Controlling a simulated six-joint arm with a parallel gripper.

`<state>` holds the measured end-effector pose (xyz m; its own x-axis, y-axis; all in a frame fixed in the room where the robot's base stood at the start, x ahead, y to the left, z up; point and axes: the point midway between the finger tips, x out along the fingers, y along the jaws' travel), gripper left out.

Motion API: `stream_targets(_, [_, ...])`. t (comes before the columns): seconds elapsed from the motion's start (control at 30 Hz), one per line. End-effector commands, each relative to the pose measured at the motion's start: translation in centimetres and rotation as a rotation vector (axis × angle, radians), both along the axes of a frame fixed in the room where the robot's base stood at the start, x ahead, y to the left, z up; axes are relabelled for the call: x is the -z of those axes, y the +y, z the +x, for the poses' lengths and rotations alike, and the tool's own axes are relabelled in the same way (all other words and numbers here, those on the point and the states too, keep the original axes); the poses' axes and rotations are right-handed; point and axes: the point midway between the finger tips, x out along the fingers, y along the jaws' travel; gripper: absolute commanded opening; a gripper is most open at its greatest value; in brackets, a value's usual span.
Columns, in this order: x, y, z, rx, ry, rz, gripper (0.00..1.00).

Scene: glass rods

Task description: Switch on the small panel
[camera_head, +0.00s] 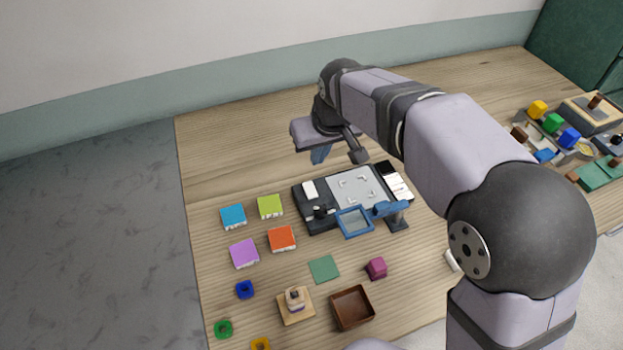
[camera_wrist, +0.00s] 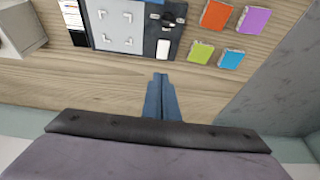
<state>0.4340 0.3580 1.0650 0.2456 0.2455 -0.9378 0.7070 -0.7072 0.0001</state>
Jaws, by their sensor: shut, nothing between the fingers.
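A dark panel (camera_head: 300,200) lies on the wooden table, with a grey plate (camera_head: 350,187) showing corner marks on it. A small white piece (camera_head: 309,189), which looks like a switch, sits at the panel's left end, with a black knob-like part (camera_head: 320,212) in front of it. In the wrist view the white piece (camera_wrist: 163,48) lies just beyond my fingertips; whether it is on or off cannot be told. My gripper (camera_head: 319,158), with blue fingers, is above the table behind the panel. In the wrist view its fingers (camera_wrist: 160,80) are together, empty and apart from the panel.
A blue frame (camera_head: 355,223) stands at the panel's front edge. Several coloured blocks, including a lime one (camera_head: 270,206), lie left of it. A brown tray (camera_head: 352,308) and a magenta block (camera_head: 376,268) are in front. The table behind the panel is clear.

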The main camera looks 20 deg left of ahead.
Motion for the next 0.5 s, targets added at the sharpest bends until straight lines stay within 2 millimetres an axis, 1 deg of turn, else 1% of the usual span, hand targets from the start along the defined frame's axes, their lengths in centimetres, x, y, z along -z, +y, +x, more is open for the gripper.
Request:
stream_targets(0.17, [1.0,0.2,0.2,0.0,0.003,-0.003,0.0])
stream_targets(0.27, [2.1,0.5,0.5,0.0,0.004,-0.004,0.0])
stream_targets(0.5, [6.0,1.5,1.5,0.0,0.006,-0.006,0.0])
